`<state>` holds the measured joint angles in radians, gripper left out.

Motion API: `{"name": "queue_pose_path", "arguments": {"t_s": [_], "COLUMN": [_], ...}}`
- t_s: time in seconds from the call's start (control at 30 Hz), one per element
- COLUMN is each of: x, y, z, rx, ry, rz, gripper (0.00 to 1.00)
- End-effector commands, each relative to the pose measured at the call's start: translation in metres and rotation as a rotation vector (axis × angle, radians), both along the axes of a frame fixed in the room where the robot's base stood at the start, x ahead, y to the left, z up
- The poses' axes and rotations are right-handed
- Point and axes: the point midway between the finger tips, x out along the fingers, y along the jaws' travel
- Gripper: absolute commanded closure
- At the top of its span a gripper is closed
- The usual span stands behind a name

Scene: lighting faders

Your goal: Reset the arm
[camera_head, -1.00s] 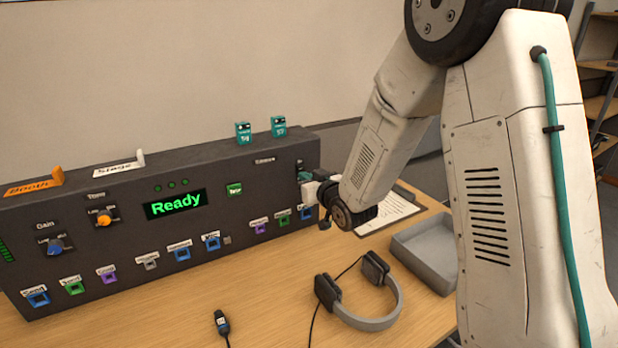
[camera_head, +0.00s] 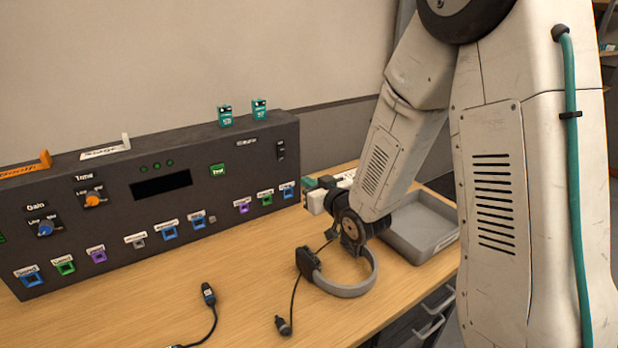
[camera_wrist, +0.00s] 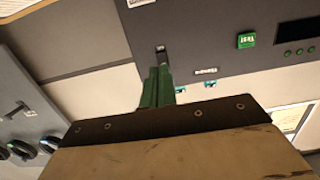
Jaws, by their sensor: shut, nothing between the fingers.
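My gripper (camera_head: 311,184) is at the right end of the dark control panel (camera_head: 120,225), in front of it and above the desk. Its green fingers (camera_wrist: 156,88) are together and empty in the wrist view. A small dark switch (camera_head: 281,150) sits high at the panel's right end; it also shows in the wrist view (camera_wrist: 162,57), just past the fingertips. The fingers look apart from it, though the gap is hard to judge. The panel's display (camera_head: 161,185) is dark. A green button (camera_head: 217,170) sits right of the display.
Headphones (camera_head: 347,290) lie on the desk below my arm. A grey tray (camera_head: 418,250) stands right of them. Cables with plugs (camera_head: 208,295) lie at the front. Two teal boxes (camera_head: 225,116) stand on the panel's top.

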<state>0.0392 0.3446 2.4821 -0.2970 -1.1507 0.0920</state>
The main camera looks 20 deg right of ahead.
Motion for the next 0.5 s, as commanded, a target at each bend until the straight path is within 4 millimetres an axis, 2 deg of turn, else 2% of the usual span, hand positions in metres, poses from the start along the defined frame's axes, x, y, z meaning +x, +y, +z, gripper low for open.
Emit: {"name": "queue_pose_path", "arguments": {"t_s": [0.5], "x": [-0.0047], "y": [-0.0073], "z": [-0.0011], "rx": [0.001], "ry": [-0.001], "rz": [-0.005], "gripper": [1.0]}}
